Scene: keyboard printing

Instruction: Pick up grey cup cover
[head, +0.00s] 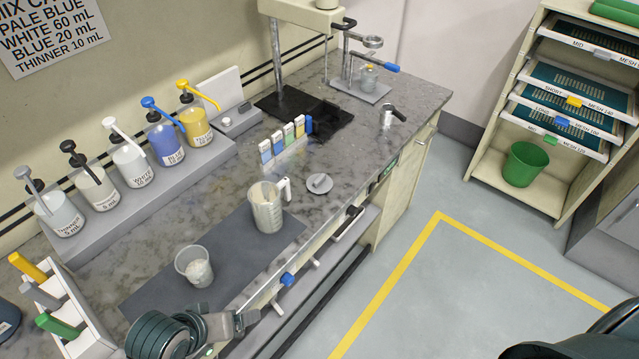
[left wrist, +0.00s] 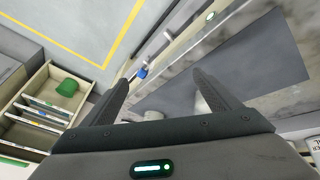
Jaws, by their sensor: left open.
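The grey cup cover (head: 319,183), a small round disc with a raised grip on top, lies flat on the stone counter in the head view. It is just right of a clear measuring jug (head: 267,210) with a handle. My left gripper (head: 243,322) is at the counter's front edge in the lower middle, well short of the cover. In the left wrist view its two dark fingers (left wrist: 160,85) are spread apart with nothing held between them. I cannot make out the cover in that view. My right gripper does not show.
A clear cup (head: 194,268) with pale contents and the jug stand on a dark mat (head: 150,296). Several pump bottles (head: 165,144) line the back. Small coloured boxes (head: 285,143) stand behind the cover. Counter right of the cover is clear up to a metal tool (head: 391,117).

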